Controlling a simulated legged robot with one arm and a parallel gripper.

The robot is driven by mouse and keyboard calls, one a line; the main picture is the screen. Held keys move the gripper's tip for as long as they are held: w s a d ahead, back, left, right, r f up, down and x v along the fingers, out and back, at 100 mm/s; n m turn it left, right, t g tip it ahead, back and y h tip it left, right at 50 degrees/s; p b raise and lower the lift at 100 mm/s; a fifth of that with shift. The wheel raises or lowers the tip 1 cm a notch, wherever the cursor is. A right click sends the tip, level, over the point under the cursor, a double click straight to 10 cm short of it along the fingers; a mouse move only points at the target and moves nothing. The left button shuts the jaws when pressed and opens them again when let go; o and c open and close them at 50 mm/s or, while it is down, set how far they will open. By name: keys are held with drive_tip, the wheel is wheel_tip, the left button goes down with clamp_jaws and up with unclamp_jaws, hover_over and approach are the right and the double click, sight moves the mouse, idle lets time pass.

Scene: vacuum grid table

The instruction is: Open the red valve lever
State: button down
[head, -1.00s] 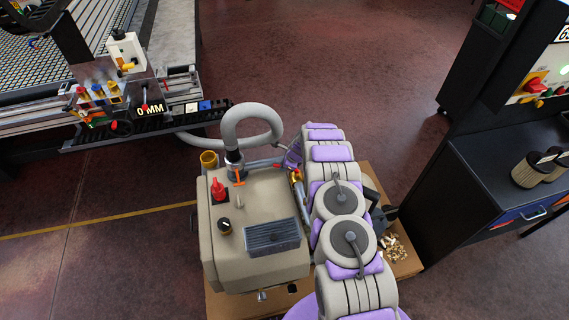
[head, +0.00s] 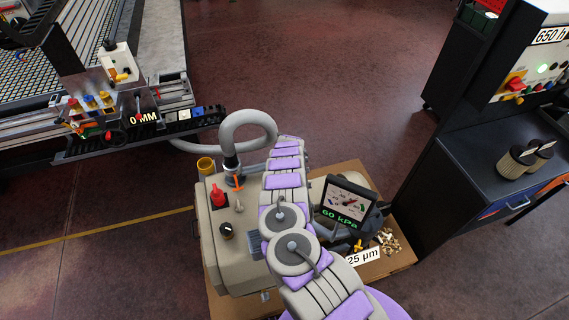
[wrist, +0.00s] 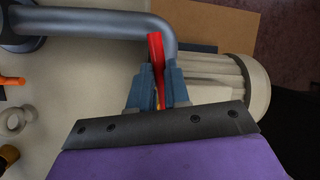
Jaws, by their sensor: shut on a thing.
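In the wrist view the red valve lever (wrist: 156,52) stands between the blue-grey fingers of my gripper (wrist: 158,78), which is shut on it. The lever lies beside a grey metal pipe (wrist: 95,16) that bends down close to the fingers. In the head view my purple and beige arm reaches over the beige pump unit (head: 234,264). The lever and my gripper are hidden behind my arm there.
A red knob (head: 218,195) and a black dial (head: 227,231) sit on the pump top. A grey hose (head: 238,120) loops behind. A display (head: 344,203) reads 60 kPa. A dark cabinet (head: 478,175) stands at right, a grid table (head: 158,40) at back left.

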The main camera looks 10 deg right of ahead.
drive_tip(key=shift+w+d+r+m+h, duration=0.1)
drive_tip(key=shift+w+d+m+h, duration=0.2)
drive_tip(key=shift+m, duration=0.4)
drive_tip(key=shift+a, duration=0.1)
drive_tip(key=c, duration=1.1)
unclamp_jaws()
drive_tip(key=shift+s, duration=0.1)
drive_tip(key=p+v, duration=0.6)
drive_tip(key=v, duration=1.1)
drive_tip(key=shift+a, duration=0.15)
